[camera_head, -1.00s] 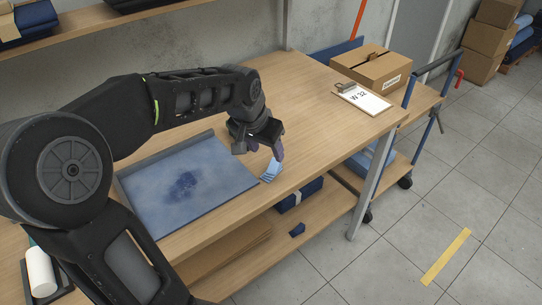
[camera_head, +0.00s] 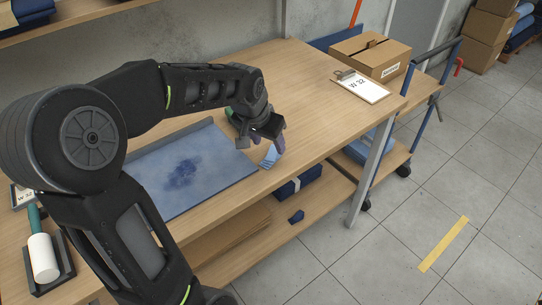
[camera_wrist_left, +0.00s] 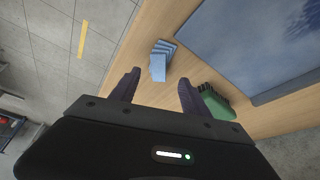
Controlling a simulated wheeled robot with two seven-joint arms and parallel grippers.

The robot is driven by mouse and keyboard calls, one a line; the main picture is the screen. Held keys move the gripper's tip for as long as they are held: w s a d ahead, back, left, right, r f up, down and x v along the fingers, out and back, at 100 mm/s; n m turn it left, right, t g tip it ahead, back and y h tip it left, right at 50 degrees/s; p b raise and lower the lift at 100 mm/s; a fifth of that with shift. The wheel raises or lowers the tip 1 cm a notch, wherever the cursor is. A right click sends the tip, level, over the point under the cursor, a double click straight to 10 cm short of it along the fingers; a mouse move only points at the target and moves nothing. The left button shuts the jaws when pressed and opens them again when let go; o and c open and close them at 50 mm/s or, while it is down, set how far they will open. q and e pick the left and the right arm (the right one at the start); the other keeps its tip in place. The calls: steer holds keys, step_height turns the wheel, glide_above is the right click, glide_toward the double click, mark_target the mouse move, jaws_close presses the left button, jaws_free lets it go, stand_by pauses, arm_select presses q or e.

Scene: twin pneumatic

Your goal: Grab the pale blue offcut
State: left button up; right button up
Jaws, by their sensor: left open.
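The pale blue offcut (camera_head: 269,157) lies on the wooden bench near its front edge, just right of the blue mat. In the left wrist view it is a small fanned stack of pale blue pieces (camera_wrist_left: 158,67). My left gripper (camera_head: 262,142) is open and empty, just above and behind the offcut in the head view. In the left wrist view its two dark purple fingers (camera_wrist_left: 157,90) stand apart, with the offcut ahead of the gap between them. No fingertip visibly touches it. My right gripper is not in view.
The blue mat (camera_head: 206,179) with a dark stain lies left of the offcut. A green object (camera_wrist_left: 220,103) sits beside the right finger in the left wrist view. A clipboard (camera_head: 363,88) and a cardboard box (camera_head: 371,56) are farther right. The bench between is clear.

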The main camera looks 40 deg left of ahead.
mark_target(273, 151)
arm_select(q)
steer(key=x, duration=0.4)
steer(key=shift+w+f, duration=0.15)
steer(key=shift+f, duration=0.15)
steer(key=shift+d, duration=0.1)
steer(key=shift+c, duration=0.4)
jaws_close()
